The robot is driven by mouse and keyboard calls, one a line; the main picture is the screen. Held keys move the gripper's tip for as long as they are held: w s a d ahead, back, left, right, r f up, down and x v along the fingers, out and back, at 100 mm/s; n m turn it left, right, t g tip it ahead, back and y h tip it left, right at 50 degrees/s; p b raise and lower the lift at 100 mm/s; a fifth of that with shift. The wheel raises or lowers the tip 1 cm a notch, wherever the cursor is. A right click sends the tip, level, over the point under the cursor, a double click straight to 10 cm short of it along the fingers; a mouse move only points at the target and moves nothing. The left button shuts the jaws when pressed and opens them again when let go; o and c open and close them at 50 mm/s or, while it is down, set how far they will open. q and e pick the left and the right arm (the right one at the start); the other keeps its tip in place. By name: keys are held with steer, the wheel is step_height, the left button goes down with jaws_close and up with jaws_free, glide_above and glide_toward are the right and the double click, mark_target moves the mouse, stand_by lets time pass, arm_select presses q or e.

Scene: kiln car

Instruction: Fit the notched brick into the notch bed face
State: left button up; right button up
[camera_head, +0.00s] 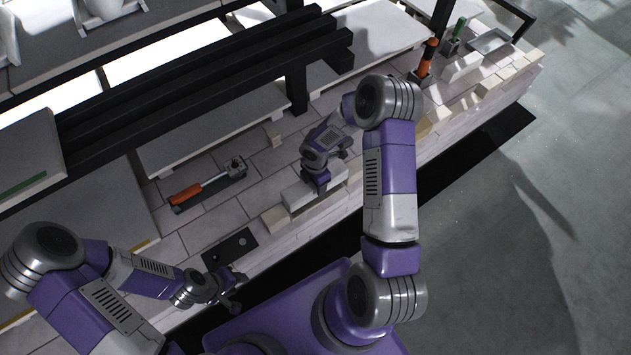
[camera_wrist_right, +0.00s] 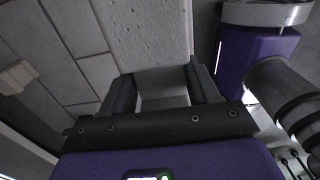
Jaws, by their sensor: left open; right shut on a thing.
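My right gripper (camera_head: 316,184) is shut on a pale, pitted brick (camera_head: 298,196) at the row of bricks along the near edge of the car. In the right wrist view the brick (camera_wrist_right: 150,35) extends forward from between the two dark fingers of the gripper (camera_wrist_right: 160,88). I cannot make out its notch or the notch bed face; the gripper and arm hide part of this area. Whether the brick rests on the course below, I cannot tell. My left gripper (camera_head: 235,293) is open and empty, low at the left near the car's edge.
A smaller pale brick (camera_head: 275,218) sits just left of the held brick. A tool with an orange handle (camera_head: 186,194) lies on a dark tray behind. A black plate (camera_head: 231,246) lies near the left gripper. Black beams (camera_head: 200,80) stand behind. More bricks (camera_head: 490,85) line the far right edge.

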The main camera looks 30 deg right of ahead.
steer(key=shift+f+b, duration=2.5)
steer(key=shift+f, duration=0.55)
stand_by(0.4)
steer(key=o, duration=1.4)
steer(key=shift+r, duration=0.1)
steer(key=shift+r+p, duration=3.35)
steer(key=shift+r, duration=0.6)
step_height(320, 180, up, 8)
steer(key=shift+f+p, duration=0.2)
steer(key=shift+p, duration=0.85)
